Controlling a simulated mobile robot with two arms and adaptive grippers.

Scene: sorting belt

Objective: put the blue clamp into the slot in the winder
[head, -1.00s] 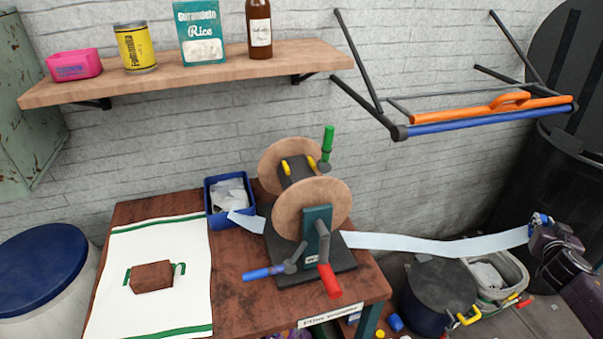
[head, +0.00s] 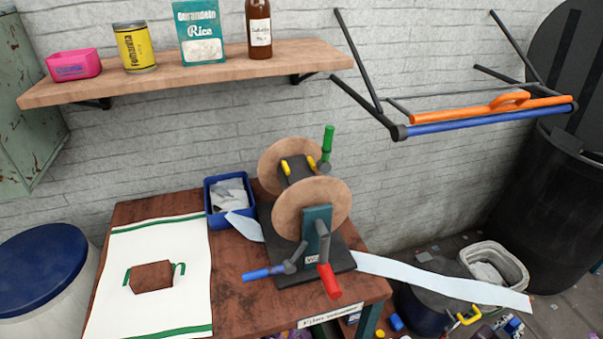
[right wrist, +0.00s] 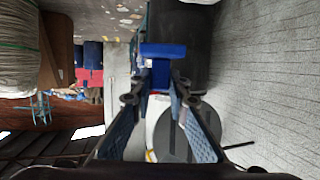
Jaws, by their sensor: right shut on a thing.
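The winder (head: 307,205) stands on the table, with two wooden discs, a teal stand and a dark base. I cannot make out its slot. The clamp's head sticks out beyond the fingertips. My left gripper is not in view.
A pale strip (head: 450,283) runs right from the winder, past the table edge, over a dark round drum (head: 420,310) with a yellow clamp (head: 469,316). A grey bin (head: 497,262) stands behind. A blue box (head: 230,205) and cloth (head: 165,240) lie left of the winder.

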